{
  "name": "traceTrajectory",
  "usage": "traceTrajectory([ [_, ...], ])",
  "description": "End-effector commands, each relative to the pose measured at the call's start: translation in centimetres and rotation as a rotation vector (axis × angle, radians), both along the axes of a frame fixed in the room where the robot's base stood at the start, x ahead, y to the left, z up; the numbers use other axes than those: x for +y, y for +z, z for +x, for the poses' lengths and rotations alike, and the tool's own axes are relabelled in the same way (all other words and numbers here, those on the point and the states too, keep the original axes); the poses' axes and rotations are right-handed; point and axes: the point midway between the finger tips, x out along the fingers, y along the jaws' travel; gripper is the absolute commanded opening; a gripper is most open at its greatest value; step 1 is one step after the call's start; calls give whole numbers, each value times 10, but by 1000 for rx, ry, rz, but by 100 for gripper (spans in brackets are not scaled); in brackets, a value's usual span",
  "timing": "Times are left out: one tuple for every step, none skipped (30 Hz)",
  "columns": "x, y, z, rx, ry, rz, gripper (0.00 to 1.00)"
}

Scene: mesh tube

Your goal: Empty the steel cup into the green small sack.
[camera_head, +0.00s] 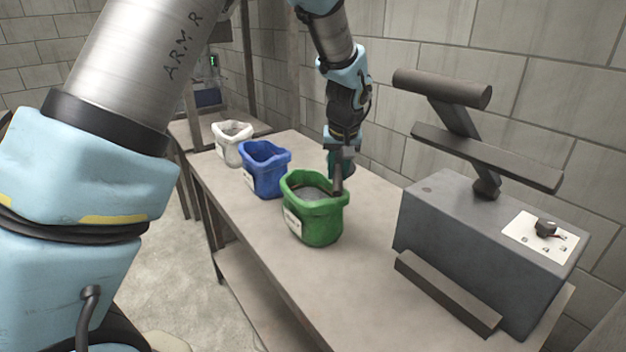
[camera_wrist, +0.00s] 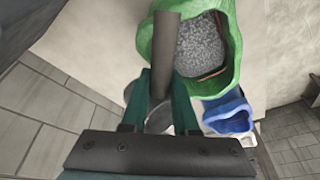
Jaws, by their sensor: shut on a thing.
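The green small sack (camera_head: 313,219) stands open on the table with grey grainy material inside; its mouth shows large in the wrist view (camera_wrist: 232,75). My gripper (camera_head: 341,163) is at the sack's right back rim, pointing down. In the wrist view, the teal fingers (camera_wrist: 160,88) are shut on a dark round bar (camera_wrist: 167,38), which looks like the handle of the steel cup. A grey curved metal surface, seemingly the cup (camera_wrist: 184,116), shows behind the fingers. Most of it is hidden, so its tilt and contents cannot be told.
A blue sack (camera_head: 266,170) and a white sack (camera_head: 232,143) stand in a row beyond the green one. A grey machine (camera_head: 460,225) with dark bars on top fills the table's right end. The table (camera_head: 262,240) is bare along its front edge. A block wall runs behind.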

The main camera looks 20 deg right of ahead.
Motion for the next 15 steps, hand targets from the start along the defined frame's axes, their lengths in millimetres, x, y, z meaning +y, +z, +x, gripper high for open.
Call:
traceTrajectory([
  [-5, 4, -1, -2, -3, 30, 0],
  [-7, 4, -1, -4, -4, 52, 0],
  [-10, 4, -1, -7, -5, 77, 0],
  [-11, 3, -1, -7, -4, 96, 0],
  [-13, 3, -1, -8, -2, 114, 0],
  [-15, 3, -1, -10, -2, 138, 0],
  [-17, 3, -2, -12, -3, 156, 0],
  [-18, 2, -2, -12, -2, 175, 0],
  [-20, 1, -1, -14, -3, 198, 0],
  [-22, 1, -2, -15, -3, 215, 0],
  [-23, 1, -2, -17, -3, 234, 0],
  [-25, 0, -1, -18, -2, 255, 0],
  [-26, 0, -2, -19, -1, 273, 0],
  [-28, 0, -2, -21, -1, 290, 0],
  [-30, -1, -2, -22, -2, 312, 0],
])
